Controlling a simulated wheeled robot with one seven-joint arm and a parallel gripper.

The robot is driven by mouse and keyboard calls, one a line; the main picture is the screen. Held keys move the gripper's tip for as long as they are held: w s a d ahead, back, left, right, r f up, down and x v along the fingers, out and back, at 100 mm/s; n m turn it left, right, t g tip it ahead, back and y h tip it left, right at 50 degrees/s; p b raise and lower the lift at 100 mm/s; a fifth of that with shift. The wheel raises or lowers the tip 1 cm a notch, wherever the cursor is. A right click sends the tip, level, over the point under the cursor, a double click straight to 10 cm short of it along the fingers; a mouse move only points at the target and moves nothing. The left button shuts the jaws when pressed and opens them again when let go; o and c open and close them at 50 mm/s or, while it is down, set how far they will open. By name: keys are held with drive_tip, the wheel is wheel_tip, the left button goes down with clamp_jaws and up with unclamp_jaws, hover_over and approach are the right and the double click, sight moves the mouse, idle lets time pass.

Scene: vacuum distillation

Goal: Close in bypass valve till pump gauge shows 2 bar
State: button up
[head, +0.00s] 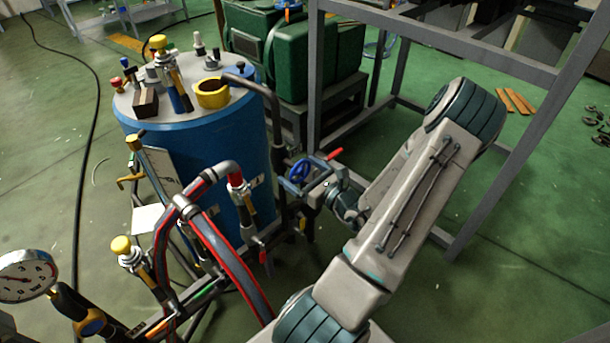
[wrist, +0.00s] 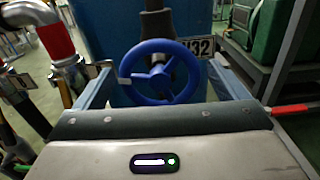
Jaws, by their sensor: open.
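A blue three-spoked handwheel (wrist: 160,72) sits upright in the middle of the wrist view; it also shows in the head view (head: 299,171) beside the blue tank, partly hidden by my gripper. I take it for the bypass valve. My gripper (head: 304,183) is open, with one finger on each side of the wheel in the wrist view; I cannot tell whether they touch it. A round white-faced gauge (head: 26,276) stands at the left edge of the head view, cut off there. Its scale is too small to read, and I cannot tell whether it is the pump gauge.
A blue tank (head: 205,150) with fittings on top stands left of my arm. Red-banded pipes (head: 215,245) and yellow-capped valves (head: 122,246) crowd the front left. A red lever (head: 334,154) is close by the gripper. A grey frame (head: 490,225) stands behind and to the right.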

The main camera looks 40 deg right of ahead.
drive_tip(key=s+d, duration=0.1)
drive_tip(key=s, duration=1.2)
drive_tip(key=shift+s+p, duration=0.35)
drive_tip(key=shift+p, duration=0.05)
idle(1.5)
drive_tip(key=w+a+r+n+g+y+p, duration=0.2)
drive_tip(key=a+r+n+g+y+p, duration=0.25)
drive_tip(key=a+r+n+g, duration=0.4)
drive_tip(key=w+a+r+n+g+y+p, duration=0.25)
drive_tip(key=a+r+n+g+y, duration=0.3)
drive_tip(key=a+n, duration=0.6)
drive_tip(key=s+a+r+n+h+p, duration=0.1)
drive_tip(key=a+r+n+h+p, duration=0.1)
drive_tip(key=r+n, duration=0.3)
drive_tip(key=s+a+r+n+h+p, duration=0.1)
drive_tip(key=a+r+n+h+p, duration=0.2)
drive_tip(key=r+n+h, duration=0.2)
drive_tip(key=a+r+n+g+h+p, duration=0.1)
drive_tip(key=r+n+h, duration=0.3)
drive_tip(key=r, duration=0.4)
drive_tip(key=shift+s+a+n+p, duration=0.4)
drive_tip(key=shift+a+n+p, duration=0.2)
drive_tip(key=shift+a+p, duration=0.2)
drive_tip(key=shift+r, duration=0.1)
